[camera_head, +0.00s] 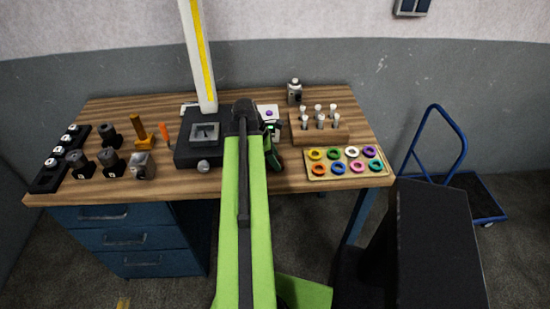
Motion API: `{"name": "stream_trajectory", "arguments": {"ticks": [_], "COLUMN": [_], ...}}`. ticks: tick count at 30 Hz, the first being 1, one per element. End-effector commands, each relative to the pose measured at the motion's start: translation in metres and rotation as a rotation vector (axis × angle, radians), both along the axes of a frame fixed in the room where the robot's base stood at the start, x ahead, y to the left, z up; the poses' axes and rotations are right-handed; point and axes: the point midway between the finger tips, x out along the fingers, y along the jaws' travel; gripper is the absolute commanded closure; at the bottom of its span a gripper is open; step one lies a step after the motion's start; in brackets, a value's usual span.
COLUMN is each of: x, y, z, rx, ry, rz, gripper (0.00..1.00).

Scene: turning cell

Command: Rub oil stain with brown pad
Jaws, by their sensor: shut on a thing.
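My green arm reaches forward over the wooden workbench (240,181). My gripper (272,143) is at its far end, right of the black block with a grey square top. Only part of the gripper shows beside the arm's dark end joint. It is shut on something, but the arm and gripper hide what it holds. I cannot make out a brown pad or an oil stain; the bench under and behind the arm is hidden.
The black block (187,153) stands left of my arm. Dark holders (110,162) and an orange stand (141,131) are further left. Right are a wooden peg block (338,133), a tray of coloured rings (314,171) and a grey bottle (294,92). A blue trolley (484,203) stands on the floor.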

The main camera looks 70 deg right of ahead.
Motion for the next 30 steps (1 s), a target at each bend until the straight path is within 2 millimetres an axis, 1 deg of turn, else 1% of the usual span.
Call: {"name": "stream_trajectory", "arguments": {"ticks": [15, 18, 26, 30], "x": [0.000, 0.000, 0.000, 0.000], "y": [0.000, 0.000, 0.000, 0.000], "z": [0.059, 0.062, 0.060, 0.072], "rx": [-0.001, -0.001, -0.001, -0.001], "ry": [0.000, 0.000, 0.001, 0.001], "rz": [0.000, 0.000, 0.000, 0.001], "gripper": [0.88, 0.88, 0.88, 0.88]}}
